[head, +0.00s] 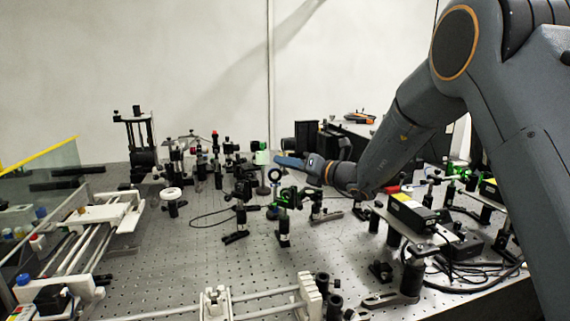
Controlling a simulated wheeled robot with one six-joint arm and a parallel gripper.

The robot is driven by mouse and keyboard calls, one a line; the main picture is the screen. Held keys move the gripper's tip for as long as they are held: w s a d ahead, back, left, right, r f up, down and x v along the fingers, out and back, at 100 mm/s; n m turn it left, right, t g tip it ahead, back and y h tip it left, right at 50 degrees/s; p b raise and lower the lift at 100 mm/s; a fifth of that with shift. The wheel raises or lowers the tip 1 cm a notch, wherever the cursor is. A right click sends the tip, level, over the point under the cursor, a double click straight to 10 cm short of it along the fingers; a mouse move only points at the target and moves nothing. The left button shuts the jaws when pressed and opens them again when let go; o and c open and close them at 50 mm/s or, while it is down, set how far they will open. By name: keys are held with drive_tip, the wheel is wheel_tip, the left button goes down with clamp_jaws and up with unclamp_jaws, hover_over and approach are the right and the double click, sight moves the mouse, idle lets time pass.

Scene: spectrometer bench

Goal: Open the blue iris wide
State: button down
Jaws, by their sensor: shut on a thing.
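The blue iris (275,175) is a small ring with a blue edge, upright on a post near the middle of the bench. My gripper (278,160) reaches in from the right, with its blue-grey fingers just above the ring. It is shut at the top of the iris, where its lever would be. The lever itself is too small to make out and is hidden by the fingers. I cannot tell how wide the iris opening is.
A white round mount (172,194) stands to the left. White rails (92,232) lie at far left. A yellow-labelled box (412,212) sits at right. Bare perforated bench (190,265) shows in front.

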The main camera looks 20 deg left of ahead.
drive_tip(key=c, duration=1.8)
unclamp_jaws()
wheel_tip(320, 180, up, 10)
drive_tip(key=shift+b, duration=0.65)
drive_tip(key=shift+r, duration=0.1)
